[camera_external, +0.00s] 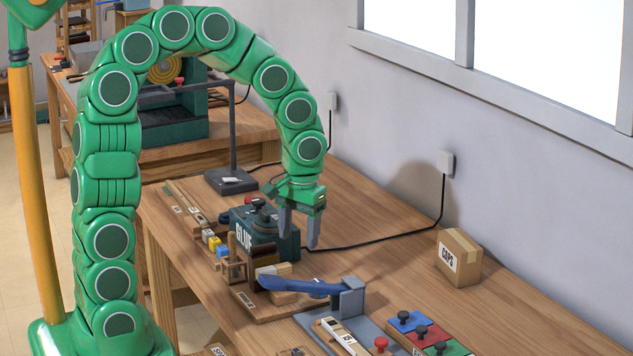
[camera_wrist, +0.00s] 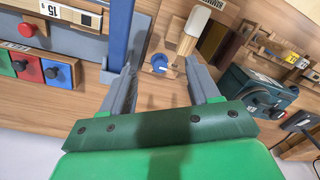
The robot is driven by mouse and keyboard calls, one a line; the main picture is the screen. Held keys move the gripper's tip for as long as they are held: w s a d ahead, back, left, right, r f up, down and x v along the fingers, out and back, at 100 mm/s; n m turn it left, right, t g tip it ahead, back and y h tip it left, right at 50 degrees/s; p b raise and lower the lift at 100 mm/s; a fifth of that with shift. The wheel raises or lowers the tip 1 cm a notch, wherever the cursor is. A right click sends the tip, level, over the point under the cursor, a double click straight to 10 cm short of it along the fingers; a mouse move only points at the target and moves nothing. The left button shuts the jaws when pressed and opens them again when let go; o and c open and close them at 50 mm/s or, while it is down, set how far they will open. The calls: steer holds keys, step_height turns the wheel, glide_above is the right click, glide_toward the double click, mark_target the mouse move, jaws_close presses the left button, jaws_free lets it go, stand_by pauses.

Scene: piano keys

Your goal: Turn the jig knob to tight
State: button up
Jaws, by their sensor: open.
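The jig's round blue knob (camera_wrist: 160,63) with a pale pointer mark shows in the wrist view, on a wooden board beside a pale-topped wooden block (camera_wrist: 197,22). I cannot read its setting. My gripper (camera_wrist: 162,75) is open, and the knob appears between its two grey fingers, with nothing held. In the external view my gripper (camera_external: 299,240) points down above the bench, next to the glue box. The jig's wooden board (camera_external: 268,309) lies in front of it there. I cannot make out the knob clearly in that view, behind the blue lever.
A long blue lever (camera_external: 305,287) on a grey base stands close to the knob, beside the left finger in the wrist view. The dark green glue box (camera_external: 284,245) is near the fingers. A CAPS carton (camera_external: 460,258) stands right; coloured panels (camera_external: 418,331) lie in front.

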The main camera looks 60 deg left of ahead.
steer(key=w+a+f+n, duration=0.1)
steer(key=w+f, duration=0.1)
steer(key=w+a+f+n, duration=0.1)
steer(key=w+f, duration=0.1)
steer(key=w+a+f+n, duration=0.1)
steer(key=w+f, duration=0.1)
steer(key=shift+f, duration=3.95)
steer(key=c, duration=1)
steer(key=shift+c, duration=0.2)
